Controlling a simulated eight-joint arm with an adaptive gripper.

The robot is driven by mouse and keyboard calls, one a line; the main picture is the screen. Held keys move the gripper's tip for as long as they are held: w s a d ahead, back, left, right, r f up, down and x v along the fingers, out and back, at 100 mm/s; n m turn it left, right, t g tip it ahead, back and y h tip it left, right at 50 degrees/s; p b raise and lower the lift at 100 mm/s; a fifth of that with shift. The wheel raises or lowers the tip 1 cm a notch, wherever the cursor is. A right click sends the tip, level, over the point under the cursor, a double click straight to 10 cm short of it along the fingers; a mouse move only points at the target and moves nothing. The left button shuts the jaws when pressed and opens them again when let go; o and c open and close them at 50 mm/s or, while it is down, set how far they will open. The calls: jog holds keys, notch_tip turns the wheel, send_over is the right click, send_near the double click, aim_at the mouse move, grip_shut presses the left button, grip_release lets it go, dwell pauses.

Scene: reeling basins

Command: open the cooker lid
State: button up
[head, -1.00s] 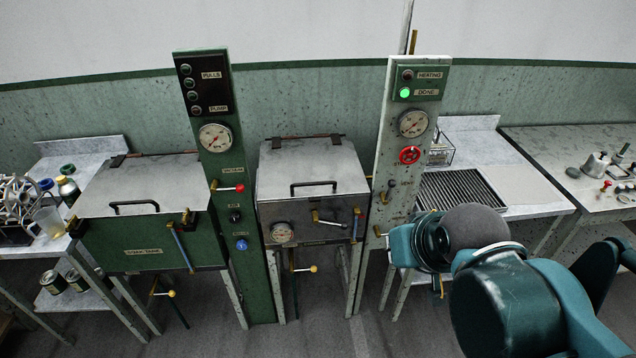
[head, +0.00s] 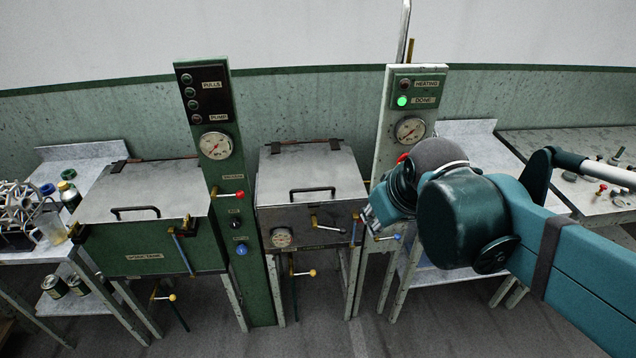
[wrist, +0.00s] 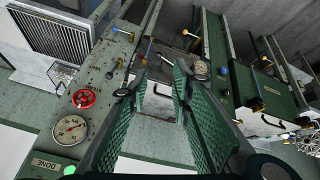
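The cooker (head: 275,222) is the grey metal box in the middle, beside the white-framed HEATING/DONE panel. Its flat lid (head: 310,172) lies shut, with a black bar handle (head: 312,190) near the front edge and hinges at the back. A lever (head: 328,226) with a white knob is on its front. In the head view my wrist is just right of the cooker, and the fingers are mostly hidden.
The HEATING/DONE panel (head: 417,85) has its green lamp lit and stands close to my arm. A green control column (head: 216,175) stands left of the cooker. A larger green tank (head: 150,255) with a shut lid is further left. Benches stand at both sides.

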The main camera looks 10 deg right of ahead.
jog(key=w+a+r+n+p, duration=0.2)
jog(key=w+n, duration=0.1)
jog(key=w, duration=0.5)
jog(key=n+g+p, duration=0.4)
jog(key=n+p, duration=0.3)
jog(key=n, duration=0.4)
send_over(318, 189)
jog(key=s, duration=0.2)
notch_tip(318, 189, down, 10)
jog(key=shift+w+f, duration=0.15)
jog(key=shift+w, duration=0.1)
jog(key=shift+f, duration=0.15)
jog(key=shift+w+f, duration=0.25)
jog(key=shift+f, duration=0.95)
jog(key=shift+w+f, duration=0.25)
jog(key=shift+f, duration=1)
jog(key=shift+w+f, duration=0.25)
jog(key=shift+f, duration=0.95)
grip_shut()
